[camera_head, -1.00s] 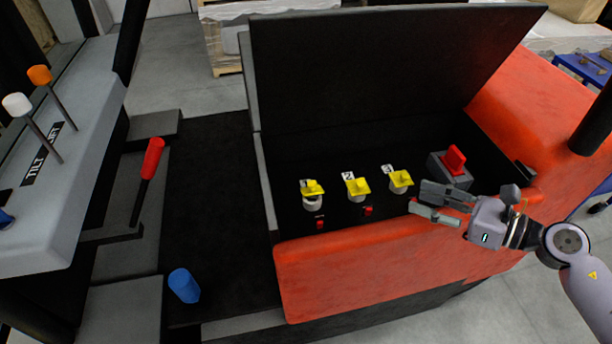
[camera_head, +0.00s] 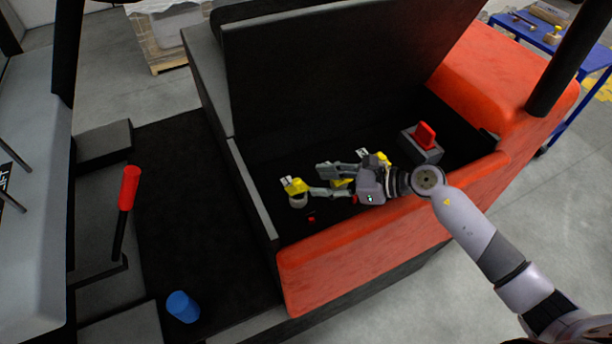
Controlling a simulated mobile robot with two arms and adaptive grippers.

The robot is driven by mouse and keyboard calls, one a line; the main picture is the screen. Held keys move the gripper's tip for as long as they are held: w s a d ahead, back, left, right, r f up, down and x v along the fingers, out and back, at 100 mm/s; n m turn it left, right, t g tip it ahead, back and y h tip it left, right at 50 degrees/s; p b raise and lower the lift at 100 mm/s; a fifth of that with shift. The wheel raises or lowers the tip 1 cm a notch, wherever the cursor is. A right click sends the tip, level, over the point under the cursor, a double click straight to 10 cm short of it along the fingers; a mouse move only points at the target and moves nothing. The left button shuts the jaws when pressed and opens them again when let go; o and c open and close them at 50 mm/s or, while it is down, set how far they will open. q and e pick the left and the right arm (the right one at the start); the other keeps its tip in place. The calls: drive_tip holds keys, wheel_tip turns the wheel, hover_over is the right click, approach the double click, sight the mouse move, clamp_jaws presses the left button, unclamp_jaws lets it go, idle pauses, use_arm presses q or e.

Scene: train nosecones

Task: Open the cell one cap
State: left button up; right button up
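The cell one cap (camera_head: 295,185) is yellow and sits on top of its whitish cell (camera_head: 298,202) at the left of the row in the open black compartment. My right gripper (camera_head: 316,181) reaches in from the right, its fingers apart and pointing left. The lower fingertip is close to the right side of the cell one cap; I cannot tell whether they touch. A second yellow cap (camera_head: 342,183) shows partly between the fingers. A third yellow cap (camera_head: 384,159) shows behind the gripper's wrist. My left gripper is not in view.
The raised black lid (camera_head: 330,75) stands behind the cells. A red switch on a grey block (camera_head: 424,137) is right of them. The red front wall (camera_head: 360,250) borders the compartment. A red-handled lever (camera_head: 129,188) and a blue knob (camera_head: 182,306) are at left.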

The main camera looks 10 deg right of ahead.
sight(300, 181)
drive_tip(key=x, duration=0.4)
drive_tip(key=shift+w+p, duration=0.15)
drive_tip(key=shift+p, duration=0.15)
drive_tip(key=shift+w+a, duration=0.1)
drive_tip(key=shift+a, duration=0.2)
drive_tip(key=shift+a+f, duration=0.15)
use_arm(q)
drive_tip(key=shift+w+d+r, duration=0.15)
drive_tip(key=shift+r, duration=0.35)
use_arm(e)
clamp_jaws()
